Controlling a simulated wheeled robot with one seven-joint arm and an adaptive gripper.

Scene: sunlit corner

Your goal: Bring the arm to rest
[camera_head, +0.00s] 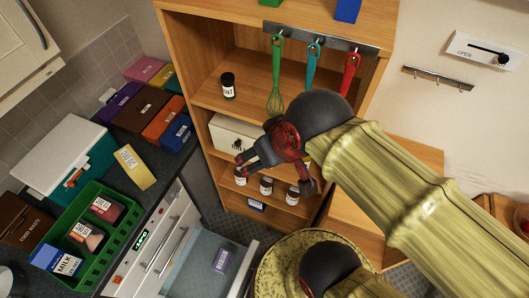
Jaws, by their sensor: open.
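My gripper (277,175) is in front of the wooden shelf unit, at the end of my arm reaching in from the right. Its dark fingers point down and to the left and stand apart. Nothing shows between them. My gripper and arm hide part of the lower shelves and the right side of the unit.
The wooden shelf (235,62) holds small jars and a white box (232,133). Utensils hang from a rail (318,38). An open drawer (205,268) juts out below. The dark counter at left carries a green crate (122,205), a milk carton (60,262) and several coloured boxes.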

